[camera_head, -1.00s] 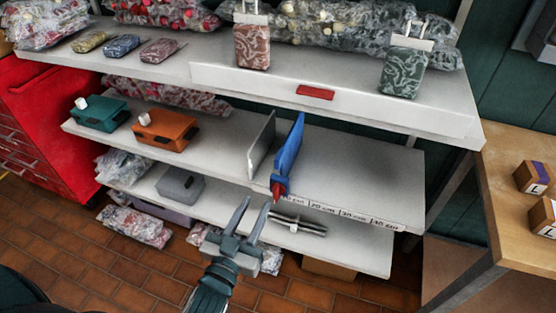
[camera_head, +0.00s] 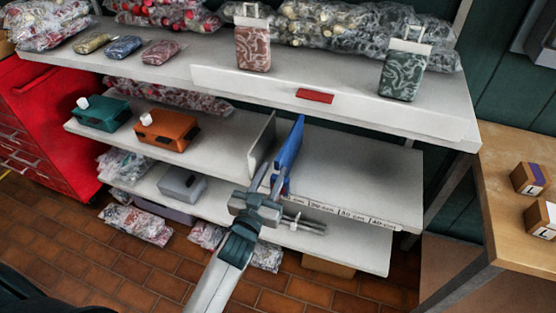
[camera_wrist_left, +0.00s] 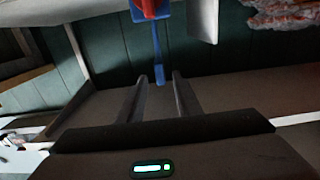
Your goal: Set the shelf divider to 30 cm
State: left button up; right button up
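The blue shelf divider (camera_head: 289,146) stands upright on the middle shelf (camera_head: 355,175), right of a fixed-looking grey panel (camera_head: 262,138). The scale (camera_head: 350,213) on the shelf's front edge reads 20, 30 and 40 cm; the divider stands left of the 20 cm mark. My left gripper (camera_head: 270,178) is in front of the divider's lower front end and hides its red tab there. My right gripper is not in view.
The top shelf (camera_head: 200,72) overhangs, with two luggage-like boxes on its front. Teal (camera_head: 101,115) and orange (camera_head: 166,130) cases stand left on the middle shelf. The shelf right of the divider is clear. A wooden table (camera_head: 510,210) stands at the right.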

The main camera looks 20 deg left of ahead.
aim_at(276, 165)
pick_arm(q)
jog(key=w, duration=0.3)
jog(key=shift+w, duration=0.35)
jog(key=shift+w+d, duration=0.1)
jog(key=shift+w, duration=0.45)
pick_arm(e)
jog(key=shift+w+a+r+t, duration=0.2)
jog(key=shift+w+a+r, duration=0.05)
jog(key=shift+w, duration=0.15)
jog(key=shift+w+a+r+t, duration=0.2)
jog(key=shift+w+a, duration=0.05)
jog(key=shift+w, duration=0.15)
pick_arm(q)
jog(key=shift+c, duration=0.3)
